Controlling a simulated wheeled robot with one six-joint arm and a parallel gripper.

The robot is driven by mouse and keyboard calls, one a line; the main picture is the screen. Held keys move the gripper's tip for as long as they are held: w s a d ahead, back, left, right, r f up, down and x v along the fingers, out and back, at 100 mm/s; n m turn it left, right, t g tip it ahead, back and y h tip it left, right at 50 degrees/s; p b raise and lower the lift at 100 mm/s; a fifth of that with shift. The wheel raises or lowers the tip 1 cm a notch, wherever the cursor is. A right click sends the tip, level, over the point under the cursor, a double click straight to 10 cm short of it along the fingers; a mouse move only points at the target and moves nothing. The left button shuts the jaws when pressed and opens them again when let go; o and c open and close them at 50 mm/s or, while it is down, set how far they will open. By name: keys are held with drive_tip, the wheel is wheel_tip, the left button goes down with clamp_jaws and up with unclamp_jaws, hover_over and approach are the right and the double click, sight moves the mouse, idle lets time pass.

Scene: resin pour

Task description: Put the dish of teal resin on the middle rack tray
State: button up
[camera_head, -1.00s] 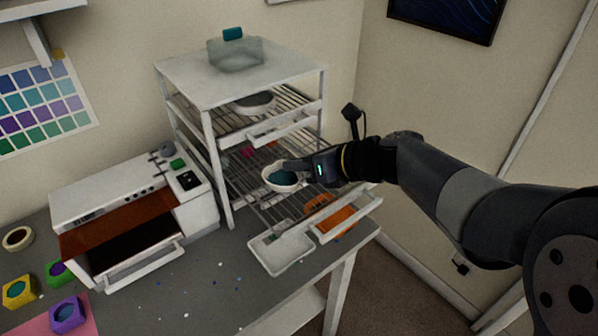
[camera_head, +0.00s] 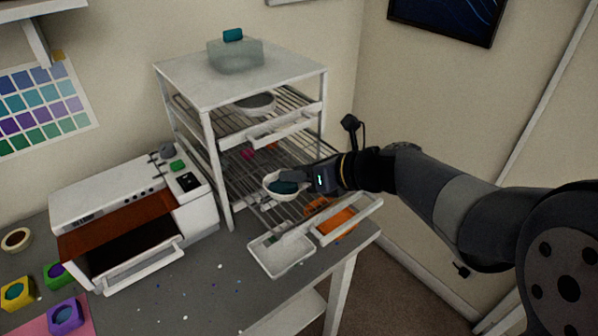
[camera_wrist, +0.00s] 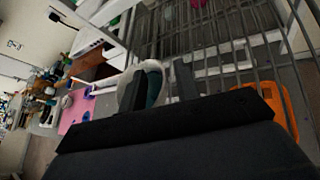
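The dish of teal resin (camera_head: 272,192) is a small white bowl with dark teal inside. My gripper (camera_head: 289,181) reaches in from the right and is shut on the dish, holding it slightly tilted in front of the rack. In the wrist view the dish (camera_wrist: 152,68) shows between the two dark fingers, partly hidden by them. The middle rack tray (camera_head: 236,184) is a wire shelf that appears pulled out, with a white front at the lower right. The dish is over or beside its wires; I cannot tell the gap. The wires also show in the wrist view (camera_wrist: 215,32).
The top tray holds another bowl (camera_head: 256,102). A pink item (camera_head: 247,154) lies deep in the rack. Orange pieces (camera_head: 336,222) and a white tray (camera_head: 281,256) are low in front. An open white oven (camera_head: 130,215) stands left. A clear box (camera_head: 235,55) sits on top.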

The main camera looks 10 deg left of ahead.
drive_tip(key=shift+r, duration=0.2)
drive_tip(key=v, duration=1.2)
